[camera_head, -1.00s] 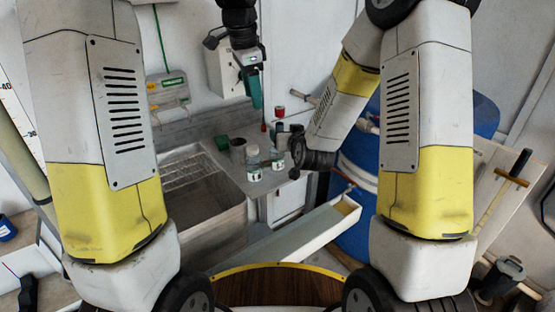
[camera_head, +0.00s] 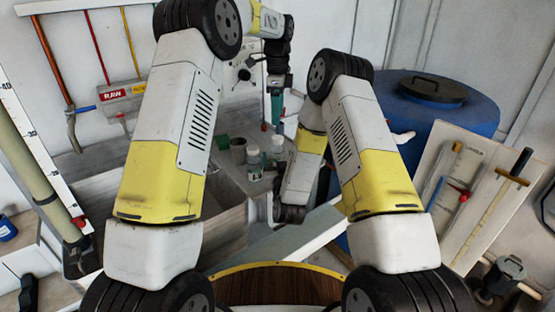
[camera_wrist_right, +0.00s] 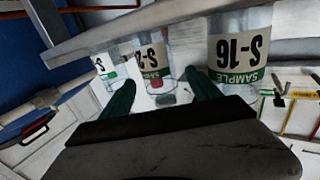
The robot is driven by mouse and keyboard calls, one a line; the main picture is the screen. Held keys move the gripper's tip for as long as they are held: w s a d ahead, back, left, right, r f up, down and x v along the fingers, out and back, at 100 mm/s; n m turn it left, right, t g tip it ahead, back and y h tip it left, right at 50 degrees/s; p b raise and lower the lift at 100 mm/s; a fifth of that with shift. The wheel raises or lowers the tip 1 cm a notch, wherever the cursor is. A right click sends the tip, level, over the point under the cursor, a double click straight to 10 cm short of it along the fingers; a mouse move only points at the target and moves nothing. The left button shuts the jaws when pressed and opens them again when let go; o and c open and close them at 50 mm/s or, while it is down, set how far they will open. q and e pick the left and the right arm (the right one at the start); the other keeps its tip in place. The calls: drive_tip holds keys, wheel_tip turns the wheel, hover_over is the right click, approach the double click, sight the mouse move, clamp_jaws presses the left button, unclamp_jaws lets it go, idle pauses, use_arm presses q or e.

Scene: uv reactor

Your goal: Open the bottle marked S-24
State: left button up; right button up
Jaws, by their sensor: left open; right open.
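Several labelled sample bottles hang upside down in the right wrist view. The near bottle (camera_wrist_right: 240,50) at right reads S-16. A middle bottle (camera_wrist_right: 153,62) has a label starting S-2; its last digit is unclear. A smaller bottle (camera_wrist_right: 106,68) is at left. My right gripper (camera_wrist_right: 161,95) is open, its green fingers below the middle bottle in the picture, with nothing visibly held. In the head view, two bottles (camera_head: 254,160) and (camera_head: 278,150) stand on the counter. My left gripper (camera_head: 276,107) is open, pointing down above them. My right fingertips are unclear there.
A grey cup (camera_head: 238,150) and a green object (camera_head: 222,142) stand beside the bottles. A blue barrel (camera_head: 450,110) is at right, near my right arm. A board with tools (camera_head: 470,190) leans at far right. A sink basin lies left of the counter.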

sight(278, 157)
drive_tip(key=shift+w+a, duration=0.15)
drive_tip(key=shift+w, duration=1.55)
clamp_jaws()
